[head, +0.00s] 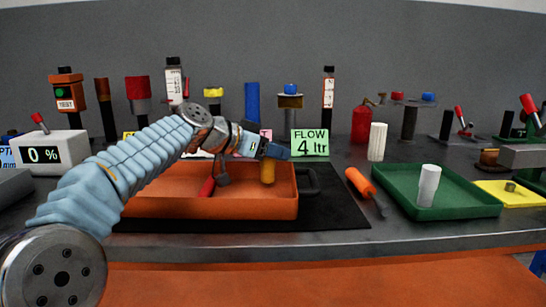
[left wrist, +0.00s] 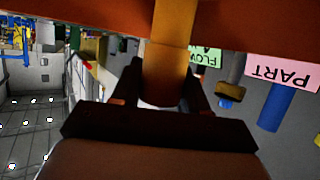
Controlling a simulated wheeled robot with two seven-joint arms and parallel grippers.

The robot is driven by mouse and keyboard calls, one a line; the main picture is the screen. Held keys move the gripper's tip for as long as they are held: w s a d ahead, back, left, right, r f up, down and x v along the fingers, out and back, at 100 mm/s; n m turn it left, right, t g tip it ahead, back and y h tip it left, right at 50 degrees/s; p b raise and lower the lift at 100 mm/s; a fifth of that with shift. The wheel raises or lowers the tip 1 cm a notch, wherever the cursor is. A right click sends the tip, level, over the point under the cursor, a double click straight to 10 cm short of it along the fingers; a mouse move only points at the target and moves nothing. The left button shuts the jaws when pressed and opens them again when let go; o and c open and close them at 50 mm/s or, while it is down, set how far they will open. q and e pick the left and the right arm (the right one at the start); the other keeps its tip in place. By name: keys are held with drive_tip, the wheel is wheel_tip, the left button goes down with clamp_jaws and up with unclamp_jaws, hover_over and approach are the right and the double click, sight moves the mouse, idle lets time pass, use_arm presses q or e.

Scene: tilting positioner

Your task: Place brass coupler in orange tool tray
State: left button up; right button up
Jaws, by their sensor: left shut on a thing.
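The brass coupler (head: 268,173) is a yellow-brown cylinder, held upright over the right part of the orange tool tray (head: 200,208). I cannot tell whether its lower end touches the tray floor. My left gripper (head: 268,155) is shut on the coupler's upper end. In the left wrist view the coupler (left wrist: 168,60) stands between the dark fingers of the left gripper (left wrist: 158,98), with the orange tray (left wrist: 265,35) along the top edge. My right gripper is not in view.
A red-handled tool (head: 207,187) lies in the tray. A black mat (head: 335,205) extends to the tray's right. An orange-handled screwdriver (head: 362,183) and a green tray (head: 465,205) with a white cylinder (head: 428,185) are farther right. A green FLOW sign (head: 310,143) stands behind.

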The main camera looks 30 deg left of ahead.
use_arm(q)
drive_tip(key=shift+f, duration=0.55)
drive_tip(key=shift+s, duration=0.1)
drive_tip(key=shift+d+f, duration=0.1)
drive_tip(key=shift+f, duration=0.1)
drive_tip(key=o, duration=1.1)
drive_tip(key=shift+r, duration=0.1)
drive_tip(key=shift+o, duration=0.2)
drive_tip(key=shift+r, duration=0.1)
drive_tip(key=b+v, duration=0.1)
drive_tip(key=v, duration=1.1)
